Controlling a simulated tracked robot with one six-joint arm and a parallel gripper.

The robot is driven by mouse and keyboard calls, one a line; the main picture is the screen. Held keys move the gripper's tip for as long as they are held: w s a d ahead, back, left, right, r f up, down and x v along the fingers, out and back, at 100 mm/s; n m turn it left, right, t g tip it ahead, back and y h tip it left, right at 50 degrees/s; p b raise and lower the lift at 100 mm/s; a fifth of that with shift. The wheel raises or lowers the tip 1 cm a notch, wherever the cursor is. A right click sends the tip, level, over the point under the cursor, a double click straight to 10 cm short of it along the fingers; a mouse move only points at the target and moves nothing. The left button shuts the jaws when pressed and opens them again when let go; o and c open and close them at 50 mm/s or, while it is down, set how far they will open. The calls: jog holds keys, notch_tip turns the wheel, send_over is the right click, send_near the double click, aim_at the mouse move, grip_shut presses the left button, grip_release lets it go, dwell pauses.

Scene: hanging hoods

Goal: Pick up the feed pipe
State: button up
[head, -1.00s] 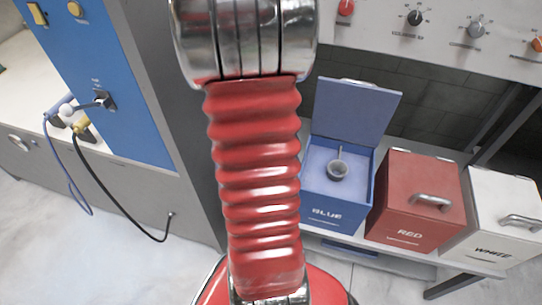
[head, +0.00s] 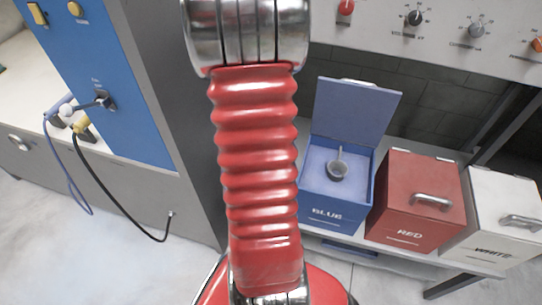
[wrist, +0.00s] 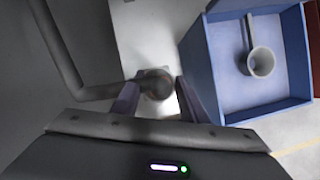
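In the wrist view a grey bent pipe (wrist: 98,92), which I take to be the feed pipe, comes down from the upper left and bends to the right. Its rounded, worn end (wrist: 154,83) lies between the fingertips of my gripper (wrist: 157,88). The two fingers are apart, one on each side of that end; I cannot tell whether they touch it. In the head view neither the gripper nor this pipe shows; my red arm fills the middle.
An open blue box (head: 337,190) holds a small grey ladle (head: 338,168); it also shows in the wrist view (wrist: 215,75). A red box (head: 415,195) and a white box (head: 497,215) stand to its right. A blue cabinet (head: 110,75) with cables is at left.

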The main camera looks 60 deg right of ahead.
grip_shut()
dwell(0.3)
jog(key=shift+r, duration=0.1)
notch_tip(320, 180, up, 18)
dwell(0.8)
jog(key=shift+r, duration=0.1)
dwell(0.5)
jog(key=shift+r, duration=0.85)
